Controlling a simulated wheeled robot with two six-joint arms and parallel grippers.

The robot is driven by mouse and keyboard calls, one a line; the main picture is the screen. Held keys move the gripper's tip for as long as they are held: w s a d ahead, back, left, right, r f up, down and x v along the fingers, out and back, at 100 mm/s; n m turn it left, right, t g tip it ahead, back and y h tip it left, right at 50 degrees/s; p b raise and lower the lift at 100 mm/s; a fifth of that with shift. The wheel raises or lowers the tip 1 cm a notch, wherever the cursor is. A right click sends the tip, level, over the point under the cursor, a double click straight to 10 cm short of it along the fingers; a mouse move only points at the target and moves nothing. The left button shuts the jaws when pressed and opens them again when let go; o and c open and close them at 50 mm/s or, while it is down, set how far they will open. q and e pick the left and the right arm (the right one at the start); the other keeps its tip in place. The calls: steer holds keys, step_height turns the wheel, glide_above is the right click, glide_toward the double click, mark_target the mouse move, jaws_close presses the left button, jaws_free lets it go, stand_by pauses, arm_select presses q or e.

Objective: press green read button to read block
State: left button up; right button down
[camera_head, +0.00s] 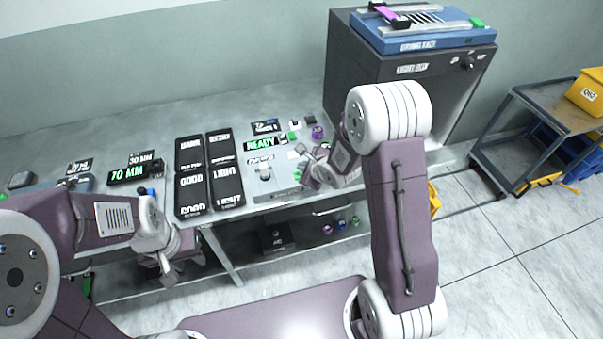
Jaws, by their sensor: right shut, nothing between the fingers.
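A light grey reader device (272,188) sits at the table's front edge, with a small pale block (264,173) on it. A display behind it (259,144) reads "READY" in green. A small green patch (297,175) shows on the device's right side, beside my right gripper (305,166); I cannot tell for certain that it is the read button. My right gripper is shut and empty over the device's right side, and I cannot tell if it touches it. My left gripper (168,274) hangs low in front of the table at the left; its opening is unclear.
Black labelled trays (208,172) stand left of the device. A display (128,173) reads "70 MM". Small coloured blocks and a purple spool (317,132) lie behind my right gripper. A large dark machine (455,85) stands at the right, with a cart (545,110) beyond it.

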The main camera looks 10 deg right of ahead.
stand_by(0.7)
steer(key=shift+f, duration=0.4)
steer(key=shift+f+b, duration=0.3)
steer(key=shift+f, duration=0.2)
stand_by(0.4)
steer(key=shift+r, duration=0.1)
steer(key=shift+r+p, duration=0.8)
steer(key=shift+p, duration=0.3)
step_height(320, 180, up, 5)
steer(key=p, duration=0.5)
steer(key=shift+r+p, duration=0.15)
steer(key=shift+p, duration=0.2)
